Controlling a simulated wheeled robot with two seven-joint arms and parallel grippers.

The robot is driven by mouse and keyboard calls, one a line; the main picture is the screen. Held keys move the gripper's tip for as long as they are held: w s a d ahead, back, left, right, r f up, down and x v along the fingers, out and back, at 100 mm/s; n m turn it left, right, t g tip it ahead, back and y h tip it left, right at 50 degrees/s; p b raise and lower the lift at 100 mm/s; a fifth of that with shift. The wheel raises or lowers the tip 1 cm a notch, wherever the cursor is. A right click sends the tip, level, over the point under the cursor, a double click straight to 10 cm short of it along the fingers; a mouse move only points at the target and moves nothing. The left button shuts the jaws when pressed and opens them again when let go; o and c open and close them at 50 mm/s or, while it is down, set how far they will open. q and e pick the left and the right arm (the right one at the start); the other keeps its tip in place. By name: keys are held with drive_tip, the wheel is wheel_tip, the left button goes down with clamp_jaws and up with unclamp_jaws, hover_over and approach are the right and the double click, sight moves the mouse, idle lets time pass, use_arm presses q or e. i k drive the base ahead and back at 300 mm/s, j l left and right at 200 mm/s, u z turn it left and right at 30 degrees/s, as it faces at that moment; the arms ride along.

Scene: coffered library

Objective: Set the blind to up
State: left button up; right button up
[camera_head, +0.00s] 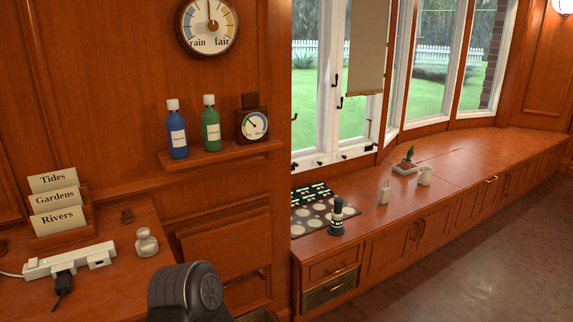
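A beige blind (367,48) hangs in front of one pane of the bay window. Its lower edge stops partway down the pane, with clear glass and green lawn below it. Its upper end is cut off by the top of the picture. No cord or control for the blind can be made out clearly. Neither of my grippers is in view; only a dark rounded part of my own arm shows at the bottom, well away from the blind.
A shelf (215,154) with two bottles is at left, above a desk with a power strip (70,259). Floor at right is clear.

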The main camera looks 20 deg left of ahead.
sight(366, 92)
drive_tip(key=i+l+u, duration=0.35)
drive_tip(key=u, duration=0.15)
drive_tip(key=i+l+u, duration=0.5)
drive_tip(key=i+l, duration=0.2)
drive_tip(key=l, duration=0.15)
drive_tip(key=i+l, duration=0.2)
drive_tip(key=i+l+u, duration=0.1)
drive_tip(key=l, duration=0.35)
drive_tip(key=i+l, duration=0.4)
drive_tip(key=l, duration=0.25)
drive_tip(key=i+l+u, duration=0.1)
drive_tip(key=l, duration=0.25)
drive_tip(key=i, duration=0.1)
